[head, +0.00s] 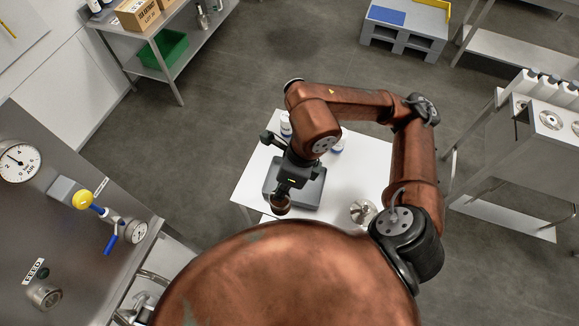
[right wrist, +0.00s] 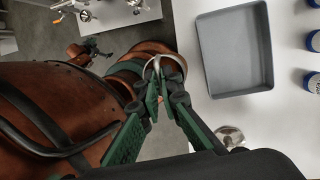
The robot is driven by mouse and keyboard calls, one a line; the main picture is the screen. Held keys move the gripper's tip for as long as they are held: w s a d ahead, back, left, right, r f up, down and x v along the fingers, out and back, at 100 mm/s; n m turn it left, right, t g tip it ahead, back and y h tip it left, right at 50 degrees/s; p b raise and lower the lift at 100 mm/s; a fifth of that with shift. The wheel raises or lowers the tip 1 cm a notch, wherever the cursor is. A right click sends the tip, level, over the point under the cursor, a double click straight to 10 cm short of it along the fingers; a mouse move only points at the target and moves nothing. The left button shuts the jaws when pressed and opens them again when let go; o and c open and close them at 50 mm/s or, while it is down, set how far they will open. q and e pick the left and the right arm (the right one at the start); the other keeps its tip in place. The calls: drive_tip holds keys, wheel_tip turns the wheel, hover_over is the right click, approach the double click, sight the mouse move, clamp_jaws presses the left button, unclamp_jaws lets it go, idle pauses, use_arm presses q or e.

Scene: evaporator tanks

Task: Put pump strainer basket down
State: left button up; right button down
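The pump strainer basket (head: 280,205) shows in the head view as a small dark cup with a brownish inside. It hangs from my right gripper (head: 284,190) in front of the near edge of the grey tray (head: 313,192). In the right wrist view the green fingers of my right gripper (right wrist: 158,80) converge at a thin silver ring (right wrist: 172,58), which looks like the basket's rim or handle. The basket's body is mostly hidden there. The grey tray (right wrist: 272,60) looks empty in that view and is apart from the fingers. My left gripper is not seen.
The tray lies on a white table (head: 362,170). White jars with blue (head: 287,127) stand beyond it, and a shiny metal piece (head: 362,212) lies to its right. A steel panel with a gauge (head: 18,162) and valve (head: 132,230) stands at the left.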

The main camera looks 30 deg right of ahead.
drive_tip(key=w+d+f+p, duration=0.2)
drive_tip(key=w+d+f, duration=0.7)
drive_tip(key=f, duration=0.4)
drive_tip(key=shift+d+p, duration=0.3)
drive_tip(key=shift+d, duration=0.35)
drive_tip(key=shift+w, duration=0.15)
drive_tip(key=shift+f, duration=0.1)
drive_tip(key=c, duration=2.2)
unclamp_jaws()
drive_tip(key=shift+o, duration=0.2)
